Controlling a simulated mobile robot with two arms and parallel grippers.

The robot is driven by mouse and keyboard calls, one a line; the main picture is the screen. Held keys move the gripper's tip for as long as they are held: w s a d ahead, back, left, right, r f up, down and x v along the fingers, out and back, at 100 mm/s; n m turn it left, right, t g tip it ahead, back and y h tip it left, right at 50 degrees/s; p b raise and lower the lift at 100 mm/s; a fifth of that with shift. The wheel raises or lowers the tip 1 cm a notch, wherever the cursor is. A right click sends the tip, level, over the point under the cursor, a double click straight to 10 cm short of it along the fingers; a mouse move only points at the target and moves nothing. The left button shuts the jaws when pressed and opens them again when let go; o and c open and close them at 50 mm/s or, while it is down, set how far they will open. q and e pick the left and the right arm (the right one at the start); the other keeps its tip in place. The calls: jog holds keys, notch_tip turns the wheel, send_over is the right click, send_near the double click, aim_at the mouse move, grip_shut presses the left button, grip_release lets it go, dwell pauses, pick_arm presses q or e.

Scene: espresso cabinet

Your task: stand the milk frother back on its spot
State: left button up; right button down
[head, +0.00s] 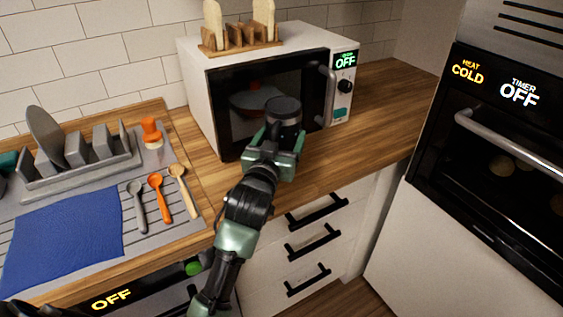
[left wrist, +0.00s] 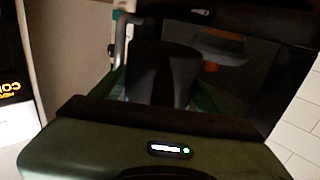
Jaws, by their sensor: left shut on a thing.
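The milk frother (head: 284,112) is a dark, roughly cylindrical thing held in front of the microwave door. My left gripper (head: 277,142) is shut on it, with the frother's top standing up above the green jaws. The frother looks close to upright in the head view. It also shows as a dark body between the jaws in the left wrist view (left wrist: 162,72). Its lower part is hidden by the gripper, so I cannot tell whether it touches the counter. My right gripper is not in view.
The white microwave (head: 195,75), shut, stands behind the frother, its handle (head: 328,95) close to the right. The wooden counter (head: 375,105) is clear to the right. A drying mat with spoons, a blue cloth (head: 65,235) and a dish rack (head: 85,170) lies left. An oven (head: 500,150) stands right.

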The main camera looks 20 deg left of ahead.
pick_arm(q)
jog(key=shift+f, duration=3.95)
jog(key=shift+f+b, duration=0.15)
jog(key=shift+b, duration=0.15)
jog(key=o, duration=1.9)
